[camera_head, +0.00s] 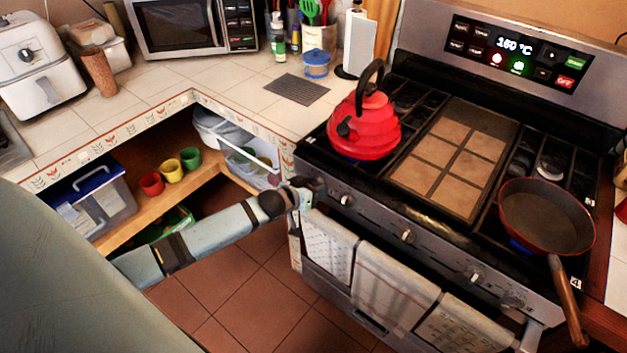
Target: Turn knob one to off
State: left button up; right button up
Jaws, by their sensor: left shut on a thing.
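The stove (395,228) has a row of knobs along its sloped front panel. My left gripper (316,190) is at the far left end of this panel, shut on the leftmost knob, which the gripper mostly hides. The knob's angle cannot be read. Other knobs show farther right: one (346,200) just beside the gripper, one (407,236) near the middle and one (475,278) farther right. My right gripper is not in view.
A red kettle (372,127) stands on the left burners and a frying pan (545,215) on the right ones, its handle over the front edge. Towels (385,285) hang below the knobs. Open shelves (125,222) hold cups and boxes. The tiled floor in front is clear.

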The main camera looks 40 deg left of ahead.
pick_arm(q)
jog(key=m+t+y+b, duration=0.1)
jog(key=m+y+b, duration=0.1)
jog(key=m, duration=0.3)
jog(key=m+t+y+b, duration=0.1)
jog(key=m+y+b, duration=0.2)
jog(key=m+b, duration=0.2)
jog(key=m+t+y+b, duration=0.1)
jog(key=m+y+b, duration=0.1)
jog(key=m+b, duration=0.2)
jog(key=shift+r+m+t+y, duration=0.1)
jog(key=shift+m+t+y, duration=0.3)
jog(key=shift+m, duration=0.3)
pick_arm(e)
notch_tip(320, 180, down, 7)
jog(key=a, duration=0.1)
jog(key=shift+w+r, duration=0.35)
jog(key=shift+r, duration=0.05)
